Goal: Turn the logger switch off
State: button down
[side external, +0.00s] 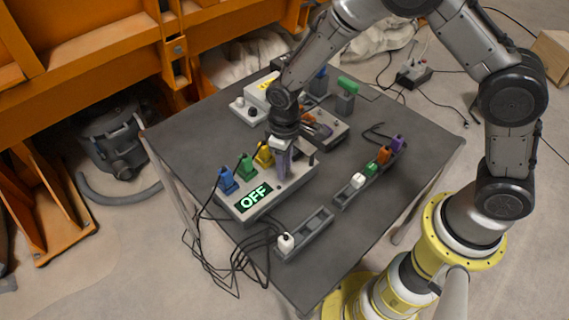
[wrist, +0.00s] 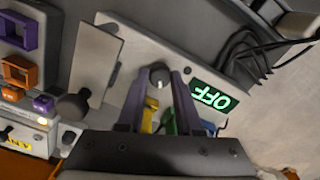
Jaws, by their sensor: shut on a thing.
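The logger is a light grey box (side external: 270,205) with a lit green OFF display (side external: 254,198), also readable upside down in the wrist view (wrist: 212,96). Blue (side external: 227,181), green (side external: 246,168) and yellow (side external: 264,156) plugs stand along its left edge. My gripper (side external: 283,174) points down over the box's right part. In the wrist view its two purple fingers (wrist: 159,78) flank a small round knob with a pale top (wrist: 159,70), apparently the switch, and it is shut on it. In the side view the fingers hide the knob.
A dark rack with several coloured plugs (side external: 372,172) lies to the right. A smaller rack with a white plug (side external: 305,233) is in front. Boxes and a green-topped block (side external: 347,87) stand behind. Black cables (side external: 228,250) hang off the table's front left.

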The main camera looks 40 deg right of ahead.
jog(key=shift+r, duration=0.1)
dwell(0.3)
jog(key=c, duration=0.6)
grip_release()
notch_tip(320, 180, up, 14)
jog(key=shift+f, duration=0.1)
